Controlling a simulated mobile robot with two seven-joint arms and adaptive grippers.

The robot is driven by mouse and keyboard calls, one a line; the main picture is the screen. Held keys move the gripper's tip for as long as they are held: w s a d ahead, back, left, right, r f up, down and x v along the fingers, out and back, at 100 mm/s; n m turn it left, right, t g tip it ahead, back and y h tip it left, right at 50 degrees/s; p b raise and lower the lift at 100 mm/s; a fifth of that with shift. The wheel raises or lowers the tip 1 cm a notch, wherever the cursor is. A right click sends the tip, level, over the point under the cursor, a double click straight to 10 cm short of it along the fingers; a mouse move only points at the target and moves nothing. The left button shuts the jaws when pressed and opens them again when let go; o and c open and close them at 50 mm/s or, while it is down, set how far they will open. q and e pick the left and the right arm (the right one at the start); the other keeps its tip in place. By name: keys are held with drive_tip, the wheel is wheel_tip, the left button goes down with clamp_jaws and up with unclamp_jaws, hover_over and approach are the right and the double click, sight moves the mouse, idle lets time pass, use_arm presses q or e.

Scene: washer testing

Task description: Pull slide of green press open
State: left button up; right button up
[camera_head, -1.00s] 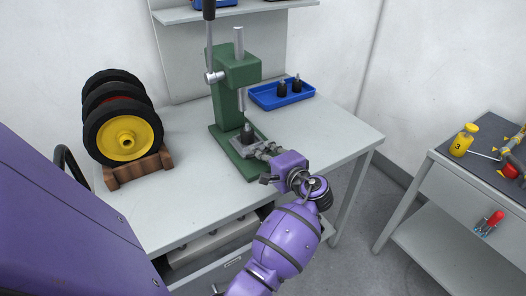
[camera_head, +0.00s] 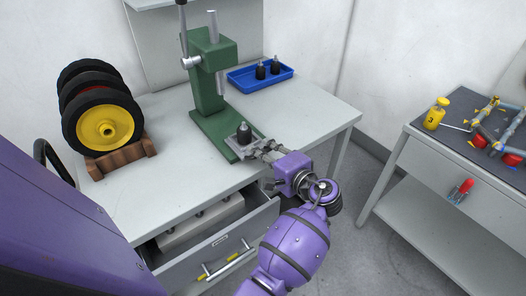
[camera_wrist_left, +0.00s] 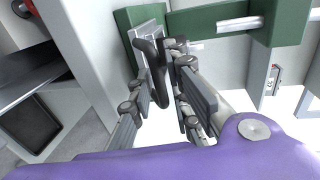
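The green press (camera_head: 207,85) stands on the workbench, its ram (camera_head: 220,82) pointing down. Its grey metal slide (camera_head: 238,149) sticks out toward the front, with a black pointed part (camera_head: 244,132) on top, in front of the ram rather than under it. My left gripper (camera_head: 265,149) is at the slide's front end. The exact finger contact is partly hidden. My right gripper is out of view.
Wheels (camera_head: 105,128) on a wooden stand are left of the press. A blue tray (camera_head: 245,82) with black parts lies behind right. An open drawer (camera_head: 225,240) juts out below the bench front. A side table (camera_head: 400,160) stands right, beyond a floor gap.

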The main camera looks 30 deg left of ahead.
use_arm(q)
drive_tip(key=shift+d, duration=0.15)
drive_tip(key=v, duration=1.2)
